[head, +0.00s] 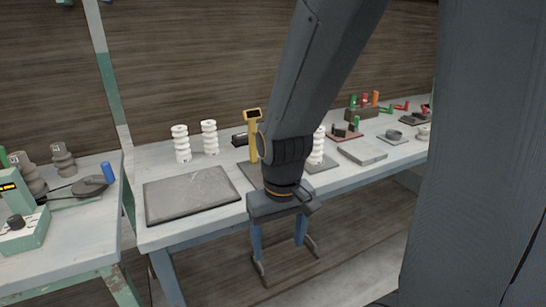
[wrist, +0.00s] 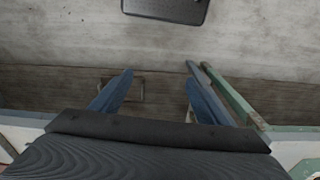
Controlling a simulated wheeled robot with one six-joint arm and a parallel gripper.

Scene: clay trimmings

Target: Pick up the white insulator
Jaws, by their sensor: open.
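Two white ribbed insulators stand upright side by side on the grey table, the left one (head: 182,143) and one just right of it (head: 209,137). A third white insulator (head: 317,146) stands on a dark plate, partly hidden behind my arm. I cannot tell which one the task means. My gripper (head: 287,258) points down in front of the table's front edge, apart from all the insulators. In the wrist view its two blue fingers (wrist: 159,77) are spread with nothing between them. No insulator shows in that view.
A dark flat mat (head: 191,194) lies at the table's front left; a yellow gauge (head: 252,135) stands behind my arm. A grey slab (head: 362,150) and small colored-handled tools (head: 365,101) lie rightward. A left bench holds a green device (head: 22,220) and brownish insulators (head: 63,158).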

